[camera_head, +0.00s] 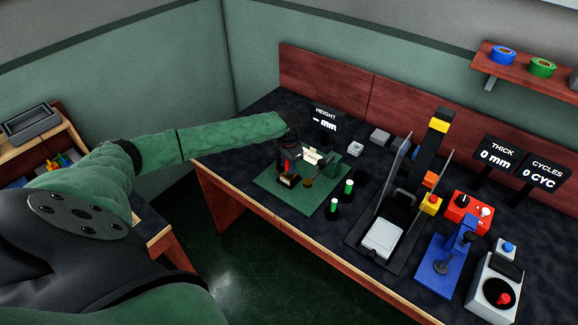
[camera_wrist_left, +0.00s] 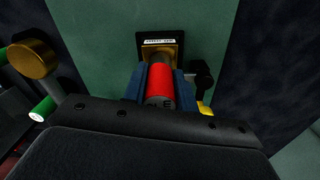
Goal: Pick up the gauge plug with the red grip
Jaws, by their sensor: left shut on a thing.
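The gauge plug with the red grip (camera_wrist_left: 160,82) is between the blue fingers of my left gripper (camera_wrist_left: 160,88) in the left wrist view. My left gripper is shut on it. The plug's lower end meets a brass-coloured block with a dark labelled frame (camera_wrist_left: 158,42); I cannot tell whether it is seated in it. In the head view the left gripper (camera_head: 287,162) is over the green plate (camera_head: 278,194), with a bit of the red grip (camera_head: 288,165) showing. My right gripper is not in view.
A brass knob (camera_wrist_left: 33,58) is near the gripper. A press with clear side panels (camera_head: 394,195) and a blue fixture (camera_head: 447,258) stand farther right. The HEIGHT display (camera_head: 325,120) is behind.

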